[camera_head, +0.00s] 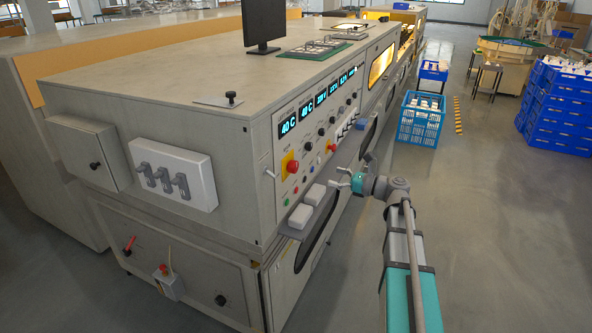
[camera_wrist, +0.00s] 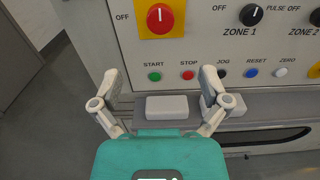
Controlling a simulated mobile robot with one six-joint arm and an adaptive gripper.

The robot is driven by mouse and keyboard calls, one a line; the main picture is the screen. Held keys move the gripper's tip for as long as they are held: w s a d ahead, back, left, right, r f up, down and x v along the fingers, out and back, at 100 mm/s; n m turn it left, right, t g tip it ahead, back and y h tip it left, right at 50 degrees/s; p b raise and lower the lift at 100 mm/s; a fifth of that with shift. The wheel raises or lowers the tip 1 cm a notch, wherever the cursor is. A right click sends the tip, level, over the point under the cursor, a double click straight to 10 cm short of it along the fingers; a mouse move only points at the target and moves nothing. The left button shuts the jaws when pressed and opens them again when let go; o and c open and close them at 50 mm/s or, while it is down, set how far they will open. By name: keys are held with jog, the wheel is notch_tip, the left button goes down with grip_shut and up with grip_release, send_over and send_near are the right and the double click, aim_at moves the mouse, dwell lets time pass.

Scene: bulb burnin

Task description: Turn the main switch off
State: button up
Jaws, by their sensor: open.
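My gripper (camera_head: 338,180) is open and empty, in front of the panel and apart from the switch. In the wrist view its spread fingers (camera_wrist: 160,75) lie below the knob, around the level of the button row.
Below the switch are a green START button (camera_wrist: 154,76), a red STOP button (camera_wrist: 187,75) and several others. Pale blocks (camera_wrist: 167,107) sit on the ledge under them. A second red knob (camera_head: 331,148) is farther along the panel. Open floor (camera_head: 480,230) lies to the right.

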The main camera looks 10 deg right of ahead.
aim_at(296, 167)
jog(key=shift+w+a, duration=0.1)
jog(key=shift+a, duration=0.05)
jog(key=shift+x, duration=6.8)
